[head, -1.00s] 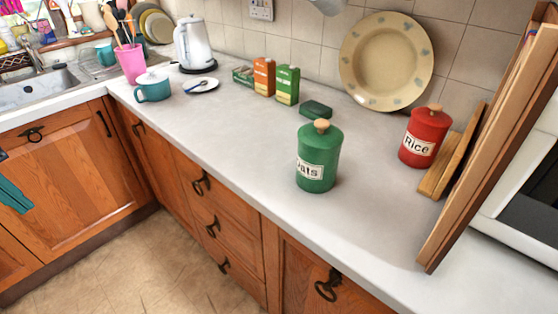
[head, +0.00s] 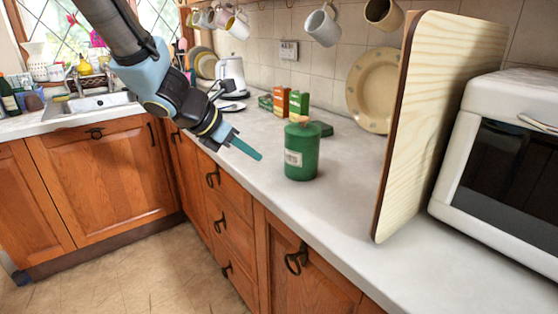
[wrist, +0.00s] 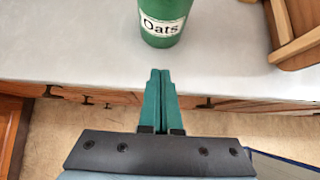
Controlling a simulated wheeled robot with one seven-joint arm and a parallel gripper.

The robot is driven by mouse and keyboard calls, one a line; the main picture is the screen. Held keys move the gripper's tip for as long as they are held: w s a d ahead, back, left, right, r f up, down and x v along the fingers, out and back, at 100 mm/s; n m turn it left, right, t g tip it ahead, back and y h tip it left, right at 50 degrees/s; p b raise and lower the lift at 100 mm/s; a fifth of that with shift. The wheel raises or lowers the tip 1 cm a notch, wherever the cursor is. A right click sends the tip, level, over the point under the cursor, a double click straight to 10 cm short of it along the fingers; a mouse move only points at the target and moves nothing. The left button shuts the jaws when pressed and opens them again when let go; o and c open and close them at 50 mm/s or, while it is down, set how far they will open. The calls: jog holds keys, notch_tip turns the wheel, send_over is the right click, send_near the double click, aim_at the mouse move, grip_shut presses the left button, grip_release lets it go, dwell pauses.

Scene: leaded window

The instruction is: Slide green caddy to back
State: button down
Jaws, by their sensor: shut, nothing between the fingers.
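The green caddy (head: 301,150), with a wooden knob and a white label, stands upright on the worktop near its front edge. Its label reads "Oats" in the wrist view (wrist: 164,22). My gripper (head: 254,153) is at the left of the caddy in the head view, with its teal fingers pointing toward it. The fingers (wrist: 158,75) are closed together and empty. In the wrist view their tips lie at the worktop's front edge, with a gap between them and the caddy.
Small cartons (head: 298,103) and a dark green box (head: 321,128) stand behind the caddy. A large plate (head: 373,91) leans on the wall. A tall wooden board (head: 440,110) and a white microwave (head: 505,150) stand to the right. Bare worktop (head: 345,175) lies right of the caddy.

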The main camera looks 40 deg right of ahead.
aim_at(288, 164)
jog(key=x, duration=0.5)
jog(key=shift+d+f, duration=0.2)
jog(key=shift+f, duration=0.1)
jog(key=d+p, duration=0.1)
jog(key=d, duration=0.2)
jog(key=shift+s+d+r, duration=0.1)
jog(key=shift+r, duration=0.05)
jog(key=shift+d, duration=0.4)
